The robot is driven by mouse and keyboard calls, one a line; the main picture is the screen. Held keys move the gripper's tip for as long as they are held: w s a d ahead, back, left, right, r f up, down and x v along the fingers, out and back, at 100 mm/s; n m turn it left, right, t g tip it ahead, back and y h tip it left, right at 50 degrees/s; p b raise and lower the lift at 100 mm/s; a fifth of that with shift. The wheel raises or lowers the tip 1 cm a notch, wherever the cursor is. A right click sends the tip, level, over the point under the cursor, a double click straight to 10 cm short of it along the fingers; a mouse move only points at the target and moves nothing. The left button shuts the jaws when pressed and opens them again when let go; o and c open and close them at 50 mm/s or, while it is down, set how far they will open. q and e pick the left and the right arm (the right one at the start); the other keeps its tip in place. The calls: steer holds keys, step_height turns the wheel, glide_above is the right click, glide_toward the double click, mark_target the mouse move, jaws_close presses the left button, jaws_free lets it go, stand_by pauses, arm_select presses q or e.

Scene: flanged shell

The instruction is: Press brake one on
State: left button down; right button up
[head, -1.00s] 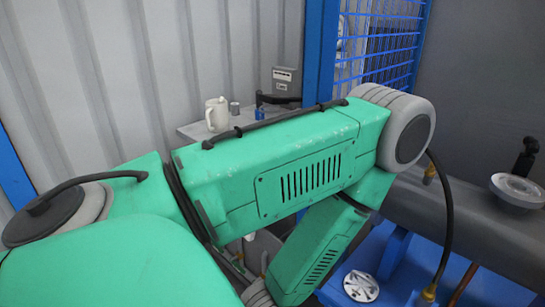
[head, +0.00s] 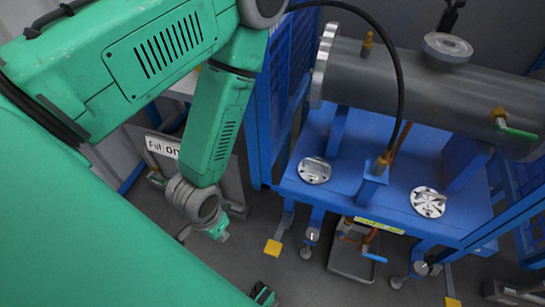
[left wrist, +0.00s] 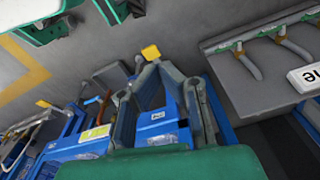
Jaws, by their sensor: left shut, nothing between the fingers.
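A yellow foot pedal (head: 273,248) sits low at the front left leg of the blue cart (head: 385,190). A second yellow pedal (head: 451,302) is at the cart's right, at the bottom edge. I cannot tell from a label which is brake one. My left gripper (head: 221,232) points down to the left of the first pedal, apart from it in the head view. In the left wrist view the first pedal (left wrist: 151,52) shows just beyond my grey fingers, and the second pedal (left wrist: 42,103) is farther left. The left gripper is shut and empty. My right gripper is not seen.
A grey tray (head: 352,265) stands under the cart. A blue mesh fence (head: 285,85) is behind. Grey floor (head: 240,270) is open in front.

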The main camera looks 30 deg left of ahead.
arm_select(q)
steer(key=w+f+n+b, duration=0.3)
steer(key=f, duration=0.4)
steer(key=w+f+n+b, duration=0.2)
steer(key=w+f+b, duration=0.1)
steer(key=f, duration=0.4)
steer(key=n+g+h+b, duration=0.1)
steer(key=n+b, duration=0.6)
steer(key=n, duration=0.2)
glide_toward(273, 246)
steer(key=shift+s+a+f, duration=0.2)
steer(key=shift+f, duration=0.1)
steer(key=shift+w+a+f+n, duration=0.15)
steer(key=shift+n, duration=0.15)
steer(key=shift+d, duration=0.4)
steer(key=shift+f+b, duration=0.2)
steer(key=shift+b, duration=0.1)
step_height(273, 246, down, 5)
steer(key=b, duration=0.4)
steer(key=shift+f, duration=0.1)
steer(key=shift+d+f+b, duration=0.1)
steer(key=shift+f+b, duration=0.2)
steer(key=shift+f, duration=0.05)
steer(key=shift+d+f, duration=0.15)
steer(key=shift+f, duration=0.05)
steer(key=shift+f, duration=0.1)
